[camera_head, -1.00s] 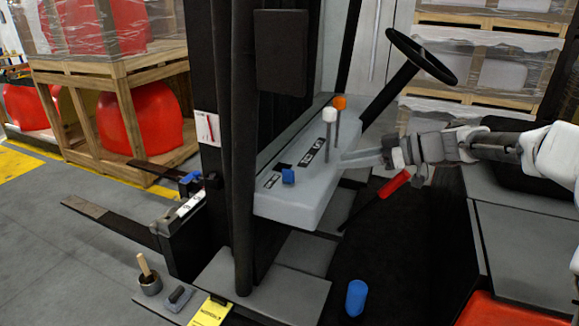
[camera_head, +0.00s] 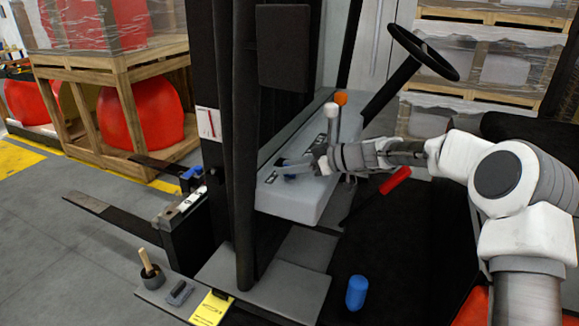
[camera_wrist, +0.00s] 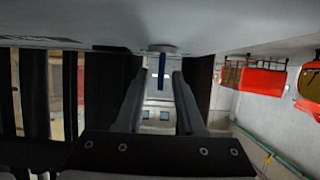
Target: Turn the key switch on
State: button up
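The blue key switch (camera_wrist: 162,64) sticks out from the light grey control console (camera_head: 300,195), which shows in the head view beside the black mast. I see no clear contact between the fingers and the key.
A red-handled lever (camera_head: 394,181) is below my forearm, and the steering wheel (camera_head: 423,52) is above.

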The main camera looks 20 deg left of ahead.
jog(key=shift+a, duration=0.1)
grip_shut()
